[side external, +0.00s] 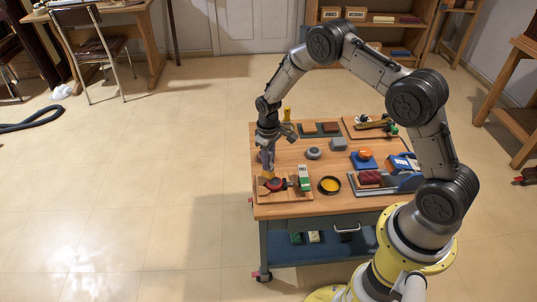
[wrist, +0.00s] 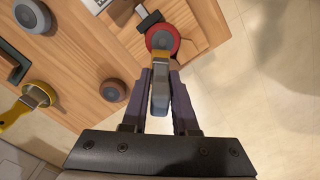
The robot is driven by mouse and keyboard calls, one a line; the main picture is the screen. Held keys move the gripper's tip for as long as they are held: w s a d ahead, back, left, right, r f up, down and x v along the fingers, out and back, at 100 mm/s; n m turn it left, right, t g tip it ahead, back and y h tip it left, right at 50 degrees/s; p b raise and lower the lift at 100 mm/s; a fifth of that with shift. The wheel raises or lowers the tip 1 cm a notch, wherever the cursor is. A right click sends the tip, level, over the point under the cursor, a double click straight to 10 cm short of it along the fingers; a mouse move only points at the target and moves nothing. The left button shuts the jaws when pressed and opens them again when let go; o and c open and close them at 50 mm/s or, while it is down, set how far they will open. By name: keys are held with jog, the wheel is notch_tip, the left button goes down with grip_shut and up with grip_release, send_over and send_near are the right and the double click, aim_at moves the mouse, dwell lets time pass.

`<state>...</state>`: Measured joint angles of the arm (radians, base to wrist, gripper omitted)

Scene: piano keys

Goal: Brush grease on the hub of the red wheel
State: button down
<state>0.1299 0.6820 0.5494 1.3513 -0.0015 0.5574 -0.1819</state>
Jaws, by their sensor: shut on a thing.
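The red wheel (wrist: 163,31) lies on a wooden board near the table's left edge; in the side external view the red wheel (side external: 278,184) is small and partly covered. My gripper (wrist: 162,76) points down and is shut on a brush (wrist: 159,97) with a grey handle and a yellow-orange collar. The brush (side external: 267,174) also shows as a yellow spot below my gripper (side external: 268,166). In the wrist view the brush's far end overlaps the wheel's near side, close to its grey hub (wrist: 162,40). Whether the bristles touch the hub cannot be told.
A black dish with yellow contents (side external: 329,185) stands right of the wheel's board. A green and white box (side external: 304,178) stands close beside the wheel. A grey round piece (side external: 314,153) and a blue block with an orange top (side external: 364,158) lie farther right. Open floor lies left of the table.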

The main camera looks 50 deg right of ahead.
jog(key=shift+s+f, duration=0.25)
jog(key=shift+f, duration=0.15)
jog(key=shift+s+f, duration=0.1)
jog(key=shift+s, duration=0.25)
jog(key=s, duration=0.3)
jog(key=shift+s, duration=0.3)
jog(key=shift+w, duration=2.45)
jog(key=shift+s+r, duration=0.1)
jog(key=shift+r, duration=3.9)
jog(key=shift+f, duration=0.15)
